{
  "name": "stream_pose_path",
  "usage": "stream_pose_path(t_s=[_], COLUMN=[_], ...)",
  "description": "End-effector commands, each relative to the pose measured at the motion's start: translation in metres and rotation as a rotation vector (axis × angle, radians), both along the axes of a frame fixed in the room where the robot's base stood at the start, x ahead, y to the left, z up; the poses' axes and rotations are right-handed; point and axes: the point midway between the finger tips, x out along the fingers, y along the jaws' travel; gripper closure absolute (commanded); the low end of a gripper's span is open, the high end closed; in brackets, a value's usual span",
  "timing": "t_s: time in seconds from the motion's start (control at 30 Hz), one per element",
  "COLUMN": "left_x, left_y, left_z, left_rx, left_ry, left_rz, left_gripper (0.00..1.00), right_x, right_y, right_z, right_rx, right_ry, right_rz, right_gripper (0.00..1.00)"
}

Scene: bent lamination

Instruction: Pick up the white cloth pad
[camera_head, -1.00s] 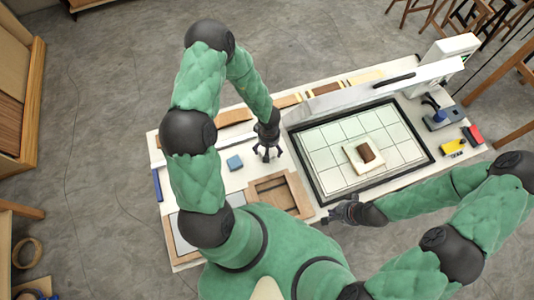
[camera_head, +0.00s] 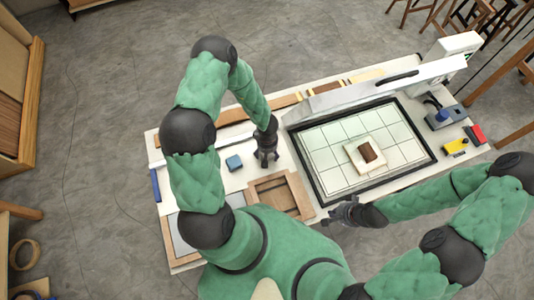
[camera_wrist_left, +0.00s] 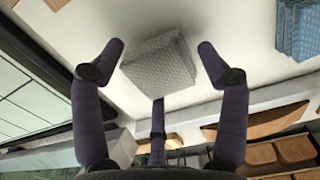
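The white cloth pad (camera_wrist_left: 160,65) is a pale, quilted square block on the white table top in the left wrist view. It lies between the spread fingers of my left gripper (camera_wrist_left: 154,62), with a gap on each side. My left gripper (camera_head: 266,158) is open and low over the table in the head view, where I cannot make out the pad at the gripper. My right gripper (camera_head: 335,214) is over the table's front edge, apart from the pad; its finger opening is unclear.
A blue block (camera_head: 234,162) lies left of my left gripper; it also shows in the left wrist view (camera_wrist_left: 298,28). A wooden frame (camera_head: 280,194) is nearer the front. A black-edged grid board (camera_head: 335,175) lies to the right, bearing a pale pad with a brown block (camera_head: 368,153).

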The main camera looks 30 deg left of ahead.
Motion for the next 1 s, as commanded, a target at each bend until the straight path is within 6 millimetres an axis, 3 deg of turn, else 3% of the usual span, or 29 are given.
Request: stream_pose_path(t_s=[0.03, 0.07, 0.47, 0.63, 0.77, 1.0], left_x=[0.0, 0.0, -0.001, 0.0, 0.001, 0.001], left_y=[0.0, 0.0, 0.0, 0.0, 0.0, 0.0], left_z=[0.0, 0.0, 0.0, 0.01, 0.029, 0.096], left_rx=[0.0, -0.001, -0.001, 0.0, 0.001, 0.002], left_ry=[0.0, 0.001, 0.002, 0.0, -0.002, -0.003], left_rz=[0.0, 0.0, -0.001, 0.0, -0.001, 0.001], left_gripper=[0.51, 0.58, 0.58, 0.58, 0.58, 0.58], right_x=[0.0, 0.0, 0.0, 0.0, 0.0, 0.0], right_y=[0.0, 0.0, 0.0, 0.0, 0.0, 0.0], right_z=[0.0, 0.0, 0.0, 0.003, 0.009, 0.034], right_rx=[0.0, 0.0, 0.0, 0.0, 0.0, 0.0], right_ry=[0.0, 0.0, 0.0, 0.0, 0.0, 0.0], right_rz=[0.0, 0.0, 0.0, 0.0, 0.0, 0.0], right_gripper=[1.0, 1.0, 1.0, 1.0, 1.0, 1.0])
